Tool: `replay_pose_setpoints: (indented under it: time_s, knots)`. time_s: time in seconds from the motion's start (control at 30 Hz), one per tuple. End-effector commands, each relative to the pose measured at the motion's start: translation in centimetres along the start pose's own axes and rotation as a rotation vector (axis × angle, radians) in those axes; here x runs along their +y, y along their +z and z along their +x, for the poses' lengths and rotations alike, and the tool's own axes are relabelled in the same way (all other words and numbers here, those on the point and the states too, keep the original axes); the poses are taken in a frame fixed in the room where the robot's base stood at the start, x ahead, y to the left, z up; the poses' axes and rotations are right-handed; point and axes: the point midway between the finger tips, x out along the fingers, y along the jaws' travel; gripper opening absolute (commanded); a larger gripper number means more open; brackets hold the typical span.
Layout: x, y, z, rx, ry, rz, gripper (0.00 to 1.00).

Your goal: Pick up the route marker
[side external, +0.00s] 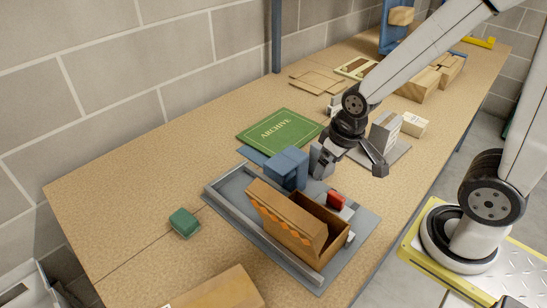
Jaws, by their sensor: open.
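I cannot tell for sure which item is the route marker. A small red piece (336,200) stands in the grey tray (235,216), just behind an open brown cardboard box (290,218) with an orange zigzag band. The box hides part of its surroundings. A small green block (184,222) lies apart on the table at the left. My gripper (350,166) is open above the tray's back end, with its fingers spread and nothing visible between them. It is up and behind the red piece, apart from it.
A blue block (287,168) stands in the tray close to my gripper. A green ARCHIVE book (278,130) lies behind it. Grey and white boxes (384,130) stand right of the gripper.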

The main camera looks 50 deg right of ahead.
Motion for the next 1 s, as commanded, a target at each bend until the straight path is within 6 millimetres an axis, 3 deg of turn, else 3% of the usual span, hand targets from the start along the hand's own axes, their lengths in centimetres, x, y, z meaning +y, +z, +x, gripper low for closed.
replay_pose_setpoints:
  time_s: [0.33,1.0]
  knots:
    - [0.0,-0.3,-0.7,0.004,0.0,0.0,1.0]
    - [0.5,-1.9,-5.7,0.014,0.01,0.01,1.0]
